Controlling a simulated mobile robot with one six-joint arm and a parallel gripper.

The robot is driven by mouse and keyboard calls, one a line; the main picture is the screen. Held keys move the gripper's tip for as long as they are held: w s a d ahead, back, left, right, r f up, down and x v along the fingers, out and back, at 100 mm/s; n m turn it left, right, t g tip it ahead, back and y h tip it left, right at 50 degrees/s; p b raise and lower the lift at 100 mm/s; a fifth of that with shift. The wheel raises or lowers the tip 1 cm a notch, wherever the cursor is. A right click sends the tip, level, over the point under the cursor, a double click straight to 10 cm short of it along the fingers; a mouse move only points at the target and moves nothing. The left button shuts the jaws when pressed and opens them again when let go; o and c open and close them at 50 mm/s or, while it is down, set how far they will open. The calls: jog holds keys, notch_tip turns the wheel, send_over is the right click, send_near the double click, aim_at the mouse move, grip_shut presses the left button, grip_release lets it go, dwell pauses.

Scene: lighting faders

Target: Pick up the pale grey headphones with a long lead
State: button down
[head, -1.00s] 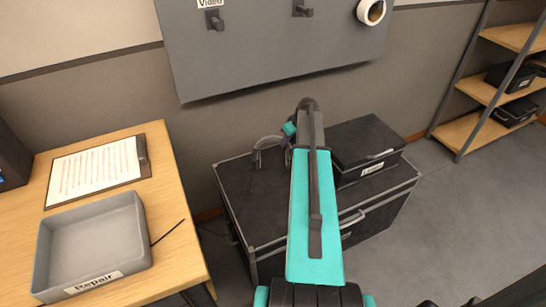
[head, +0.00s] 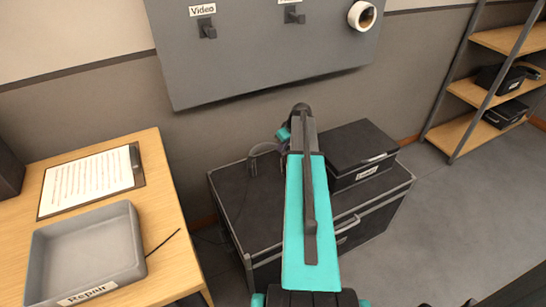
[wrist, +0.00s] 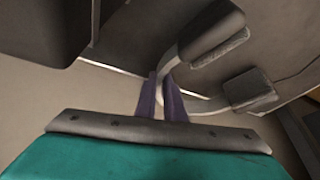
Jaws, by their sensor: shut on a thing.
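The pale grey headphones (head: 262,151) are at the left rear of the black flight case, beside my arm. In the wrist view their band (wrist: 194,102) curves between two dark grey ear pads (wrist: 212,38). My gripper (wrist: 161,88) has its purple fingers close together on the band near the upper ear pad, shut on the headphones. In the head view my arm mostly hides the gripper. I cannot tell whether the headphones are off the case lid. The lead is not clearly visible.
The flight case (head: 230,195) carries a black lidded box (head: 350,143) right of my arm. A wooden table (head: 160,190) at left holds a grey Repair tray (head: 85,250) and a clipboard (head: 90,180). A wall panel (head: 260,60) hangs behind; shelves (head: 480,95) stand at right.

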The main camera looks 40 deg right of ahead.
notch_tip(320, 180, up, 10)
dwell(0.7)
dwell(0.6)
